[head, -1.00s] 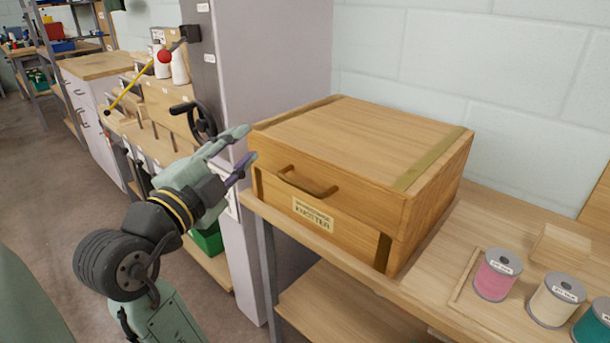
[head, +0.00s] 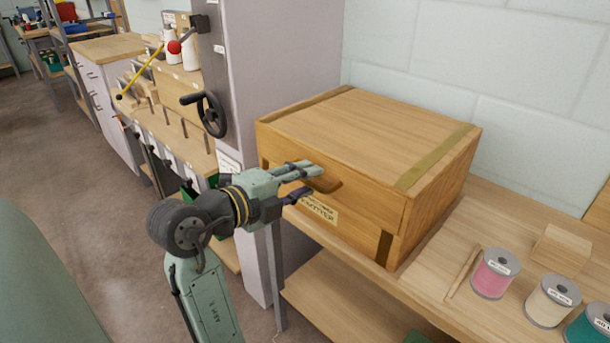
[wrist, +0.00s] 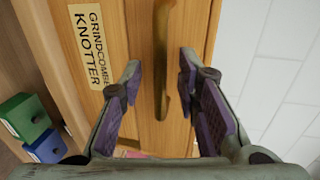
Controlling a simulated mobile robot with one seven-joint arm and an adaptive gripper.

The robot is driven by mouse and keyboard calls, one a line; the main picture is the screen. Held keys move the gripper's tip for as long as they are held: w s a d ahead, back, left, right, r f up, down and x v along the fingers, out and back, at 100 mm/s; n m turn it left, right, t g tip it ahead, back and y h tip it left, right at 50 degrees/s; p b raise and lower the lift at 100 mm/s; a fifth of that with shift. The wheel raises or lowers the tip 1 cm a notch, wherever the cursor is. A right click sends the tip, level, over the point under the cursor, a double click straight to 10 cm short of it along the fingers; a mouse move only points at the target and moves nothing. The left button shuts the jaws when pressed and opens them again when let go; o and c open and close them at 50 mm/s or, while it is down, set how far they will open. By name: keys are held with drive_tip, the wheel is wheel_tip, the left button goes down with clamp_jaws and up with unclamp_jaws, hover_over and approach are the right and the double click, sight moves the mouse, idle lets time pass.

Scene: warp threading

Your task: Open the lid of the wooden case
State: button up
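The wooden case (head: 370,140) stands shut on the wooden bench by the wall. Its lid handle (head: 325,183) is a curved bar on the front face, above the name label (head: 321,210). My gripper (head: 303,183) is open in front of the case, at the handle's left end in the head view, which it partly hides. In the wrist view the case front (wrist: 145,110) fills the middle, and the handle (wrist: 161,60) runs down between the two spread fingers of my gripper (wrist: 162,100). I cannot tell whether a finger touches the handle.
Thread spools, pink (head: 494,274), cream (head: 551,300) and teal (head: 592,328), stand on the bench right of the case, near a wooden block (head: 561,250). A grey cabinet (head: 275,70) with a black handwheel (head: 206,114) rises at the left. The wall is close behind.

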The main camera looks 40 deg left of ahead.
drive_tip(key=shift+w, duration=0.35)
drive_tip(key=shift+c, duration=0.4)
clamp_jaws()
idle(0.4)
